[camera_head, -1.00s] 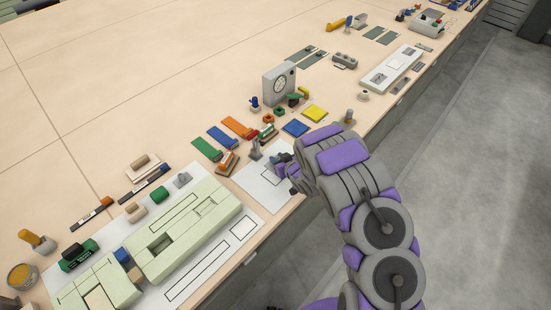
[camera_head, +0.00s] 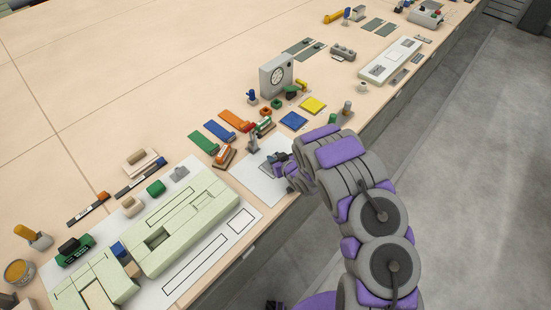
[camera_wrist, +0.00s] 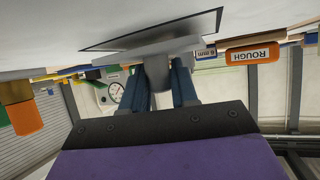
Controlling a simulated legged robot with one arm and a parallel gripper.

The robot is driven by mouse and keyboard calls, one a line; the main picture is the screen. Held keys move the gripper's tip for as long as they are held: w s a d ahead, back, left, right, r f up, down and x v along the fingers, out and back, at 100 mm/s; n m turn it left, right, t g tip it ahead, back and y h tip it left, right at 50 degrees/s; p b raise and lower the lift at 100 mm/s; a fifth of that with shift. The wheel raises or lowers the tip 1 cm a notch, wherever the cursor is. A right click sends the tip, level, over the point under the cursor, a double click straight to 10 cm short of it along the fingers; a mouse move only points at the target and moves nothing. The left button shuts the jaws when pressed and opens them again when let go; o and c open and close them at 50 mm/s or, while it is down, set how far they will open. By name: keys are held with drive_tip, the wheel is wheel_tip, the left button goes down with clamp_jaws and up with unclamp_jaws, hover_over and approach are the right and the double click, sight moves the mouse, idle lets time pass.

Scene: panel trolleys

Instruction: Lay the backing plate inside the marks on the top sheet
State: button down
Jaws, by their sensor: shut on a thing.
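The white top sheet (camera_head: 250,181) lies flat near the front edge of the bench. My gripper (camera_head: 281,163) is low over its right part. In the wrist view, where the scene appears upside down, my gripper's blue fingers (camera_wrist: 172,82) are shut on the stem of the grey backing plate (camera_wrist: 135,56). The plate is close to the sheet (camera_wrist: 60,30), roughly flat to it, beside a dark marked line. I cannot tell whether it touches the sheet or lies wholly inside the marks. My arm partly hides this area in the head view.
A small grey stand (camera_head: 252,142) and an orange-topped block (camera_head: 224,155) stand by the sheet's far edge. Blue (camera_head: 293,120) and yellow (camera_head: 313,104) squares lie beyond it. A pale green panel (camera_head: 185,225) lies left. The bench's front edge is close.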

drive_tip(key=shift+a, duration=0.1)
drive_tip(key=shift+a+f, duration=0.25)
drive_tip(key=shift+a, duration=0.05)
drive_tip(key=shift+d+f, duration=0.15)
drive_tip(key=shift+d, duration=0.1)
